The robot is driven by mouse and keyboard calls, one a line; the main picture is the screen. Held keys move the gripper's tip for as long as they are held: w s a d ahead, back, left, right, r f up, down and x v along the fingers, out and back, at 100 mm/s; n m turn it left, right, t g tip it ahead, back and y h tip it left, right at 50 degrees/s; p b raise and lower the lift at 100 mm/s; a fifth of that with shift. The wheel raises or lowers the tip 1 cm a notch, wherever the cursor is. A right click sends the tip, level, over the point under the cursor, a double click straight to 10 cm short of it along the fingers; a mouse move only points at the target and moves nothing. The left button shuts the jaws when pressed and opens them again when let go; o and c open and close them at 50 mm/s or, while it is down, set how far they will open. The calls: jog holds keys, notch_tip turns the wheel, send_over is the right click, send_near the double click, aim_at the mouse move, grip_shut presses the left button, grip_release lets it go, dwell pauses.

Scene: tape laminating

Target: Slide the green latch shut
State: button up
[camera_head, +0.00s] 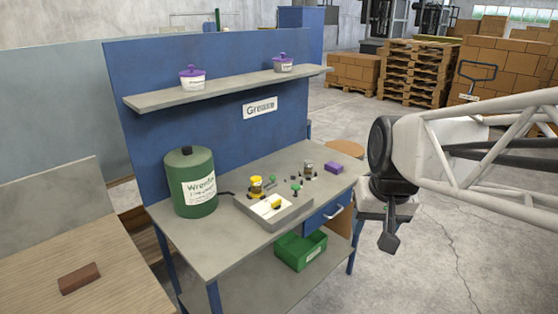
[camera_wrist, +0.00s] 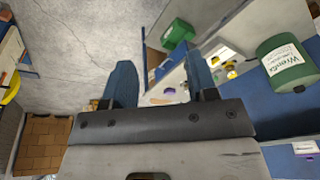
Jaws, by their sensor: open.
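Two small green-topped pieces stand on the grey workbench (camera_head: 190,245) in the head view: one green piece (camera_head: 271,180) behind the shallow grey tray and another green piece (camera_head: 296,187) to its right. Both are too small for me to tell which is the latch, or whether it is open or shut. My gripper (camera_head: 389,240) hangs in the air to the right of the bench, well apart from these pieces. In the wrist view its two blue fingers stand wide apart, and my gripper (camera_wrist: 160,85) is open with nothing between them.
The grey tray (camera_head: 285,218) holds a white sheet and a yellow piece. A yellow-topped container (camera_head: 256,184), a purple box (camera_head: 333,168) and a large green can (camera_head: 190,183) stand on the bench. A green bin (camera_head: 301,251) sits below. A shelf (camera_head: 220,88) overhangs the back.

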jog(key=w+a+f+m+y, duration=0.1)
jog(key=w+a, duration=0.3)
jog(key=w, duration=1.2)
jog(key=w+a+y, duration=0.1)
jog(key=w+a, duration=0.3)
jog(key=w, duration=1.1)
jog(key=w+a+f, duration=0.3)
jog(key=w+f, duration=0.2)
jog(key=w, duration=0.3)
jog(key=w+a+f+m+g+y, duration=0.1)
jog(key=w+a+f, duration=0.3)
jog(key=w, duration=0.5)
jog(key=w+a+f+m, duration=0.1)
jog(key=w+a+f, duration=0.2)
jog(key=w+f, duration=0.5)
jog(key=shift+w+a, duration=0.15)
jog(key=shift+w, duration=0.55)
jog(key=shift+f, duration=0.15)
jog(key=shift+x, duration=3.8)
jog(key=shift+s+a, duration=0.1)
jog(key=shift+a, duration=0.05)
jog(key=shift+c, duration=0.2)
grip_shut()
